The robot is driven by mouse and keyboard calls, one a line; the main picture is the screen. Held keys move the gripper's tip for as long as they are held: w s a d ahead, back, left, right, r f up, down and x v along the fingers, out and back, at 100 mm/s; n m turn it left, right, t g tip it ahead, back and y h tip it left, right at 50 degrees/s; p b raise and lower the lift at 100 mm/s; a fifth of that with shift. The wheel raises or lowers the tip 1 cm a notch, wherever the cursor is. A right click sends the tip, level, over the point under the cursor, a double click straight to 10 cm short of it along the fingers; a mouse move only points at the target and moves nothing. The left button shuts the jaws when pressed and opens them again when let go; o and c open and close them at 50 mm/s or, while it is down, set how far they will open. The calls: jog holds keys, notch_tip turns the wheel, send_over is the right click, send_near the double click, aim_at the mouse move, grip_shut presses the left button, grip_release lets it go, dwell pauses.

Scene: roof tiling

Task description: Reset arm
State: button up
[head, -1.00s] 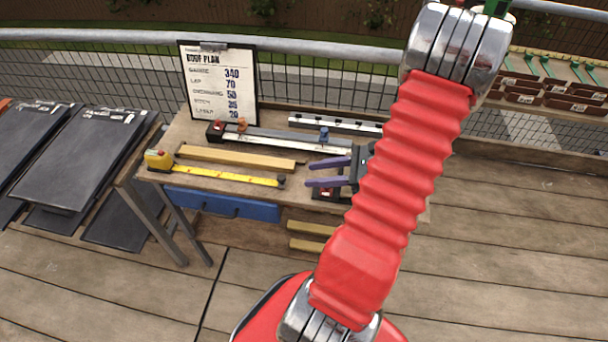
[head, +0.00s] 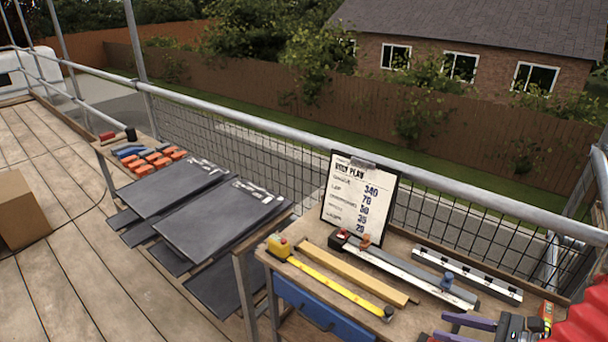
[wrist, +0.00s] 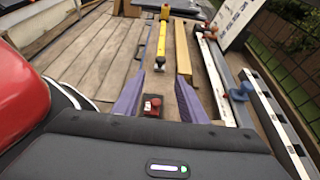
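My gripper (head: 448,327) is at the bottom right corner of the head view, over the right end of the workbench (head: 425,312). Its two purple fingers are spread apart with nothing between them. In the wrist view my gripper (wrist: 160,97) shows the same open fingers. A small red-topped device (wrist: 152,105) on the bench shows between and below them. My red-sleeved arm (head: 580,318) is mostly outside the head view.
The bench holds a yellow tape measure (head: 325,283), a wooden batten (head: 355,271), a long metal rule (head: 410,271), a slotted rail (head: 467,273) and a roof plan clipboard (head: 358,200). Dark tiles (head: 215,222) lie left. A guard rail (head: 330,160) runs behind.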

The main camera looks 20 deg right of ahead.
jog(key=shift+f, duration=0.1)
jog(key=s+a+f+n+g, duration=0.2)
jog(key=s+a+f+n, duration=0.1)
jog(key=shift+s+g, duration=0.15)
jog(key=shift+g, duration=0.25)
jog(key=w+a+r+n+g+h, duration=0.1)
jog(key=w+a+r+n+h, duration=0.2)
jog(key=a+r+n, duration=0.8)
jog(key=w+a+r+n+g+h, duration=0.2)
jog(key=w+a+r+n, duration=0.3)
jog(key=a+r+n, duration=0.7)
jog(key=a+n+h, duration=0.1)
jog(key=a+n, duration=0.3)
jog(key=a, duration=0.4)
jog(key=shift+w+r+h, duration=0.15)
jog(key=shift+w+h, duration=0.15)
jog(key=shift+w, duration=0.05)
jog(key=shift+c, duration=0.2)
jog(key=shift+c, duration=0.7)
